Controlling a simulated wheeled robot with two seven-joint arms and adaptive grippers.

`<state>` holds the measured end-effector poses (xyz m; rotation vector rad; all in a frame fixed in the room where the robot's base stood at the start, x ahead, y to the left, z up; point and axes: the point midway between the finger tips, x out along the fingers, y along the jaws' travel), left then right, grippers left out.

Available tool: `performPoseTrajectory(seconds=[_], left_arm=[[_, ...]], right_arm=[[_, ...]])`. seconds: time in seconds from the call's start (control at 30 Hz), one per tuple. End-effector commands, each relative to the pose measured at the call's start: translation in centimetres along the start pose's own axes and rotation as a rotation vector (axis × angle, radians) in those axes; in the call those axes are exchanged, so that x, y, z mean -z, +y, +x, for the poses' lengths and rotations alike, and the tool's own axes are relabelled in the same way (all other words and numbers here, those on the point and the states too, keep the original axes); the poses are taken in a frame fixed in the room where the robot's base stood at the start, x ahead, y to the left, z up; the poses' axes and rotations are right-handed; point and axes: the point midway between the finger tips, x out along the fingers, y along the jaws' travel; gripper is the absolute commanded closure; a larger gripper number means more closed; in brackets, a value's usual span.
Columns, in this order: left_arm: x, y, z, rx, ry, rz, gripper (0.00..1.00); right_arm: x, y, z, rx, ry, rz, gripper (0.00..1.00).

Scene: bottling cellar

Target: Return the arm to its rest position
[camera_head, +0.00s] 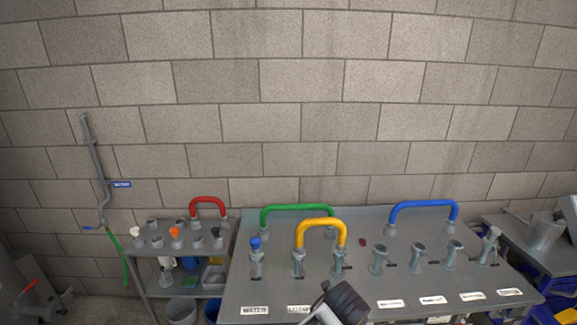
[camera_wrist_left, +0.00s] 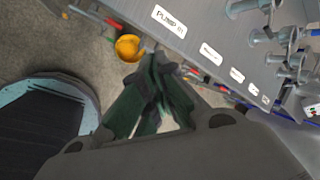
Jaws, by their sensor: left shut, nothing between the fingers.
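My left gripper (camera_wrist_left: 158,72) shows in the left wrist view with its dark green fingers together and nothing between them. It hangs over the floor in front of the grey bench, apart from the bench front. The bench (camera_head: 370,285) fills the lower right of the head view, and its labelled edge (camera_wrist_left: 216,42) shows in the left wrist view. A dark and grey part of my arm shows at the bottom of the head view; the gripper fingers are not visible there. My right gripper is in neither view.
Green (camera_head: 296,208), yellow (camera_head: 320,222) and blue (camera_head: 423,204) hoses arch over the bench fittings. A side rack (camera_head: 150,251) with a red hose (camera_head: 208,200) stands left. A yellow round object (camera_wrist_left: 128,47) is near the fingers in the wrist view.

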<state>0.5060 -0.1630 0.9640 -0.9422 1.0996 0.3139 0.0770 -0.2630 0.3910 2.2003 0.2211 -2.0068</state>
Motion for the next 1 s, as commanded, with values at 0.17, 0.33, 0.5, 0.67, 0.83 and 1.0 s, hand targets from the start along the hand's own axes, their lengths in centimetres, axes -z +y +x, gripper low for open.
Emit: performPoseTrajectory(seconds=[0.17,0.33,0.5,0.67,0.83,1.0], left_arm=[[-1.2,2.5,-0.4,-0.018,0.039,-0.212,1.00],[-2.6,5.0,-0.9,-0.035,0.062,-0.416,1.00],[-4.2,7.8,-1.3,-0.057,0.072,-0.618,1.00],[-5.9,10.6,-1.9,-0.078,0.070,-0.803,1.00],[-7.8,13.9,-2.5,-0.100,0.054,-0.999,1.00],[-9.7,17.4,-3.5,-0.120,0.026,-1.190,1.00]], right_arm=[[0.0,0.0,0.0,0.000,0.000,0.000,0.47],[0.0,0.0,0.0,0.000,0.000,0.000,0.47],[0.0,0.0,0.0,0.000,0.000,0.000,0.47],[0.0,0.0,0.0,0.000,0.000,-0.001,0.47],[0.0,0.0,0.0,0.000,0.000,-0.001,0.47],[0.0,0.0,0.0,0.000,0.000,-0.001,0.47]])
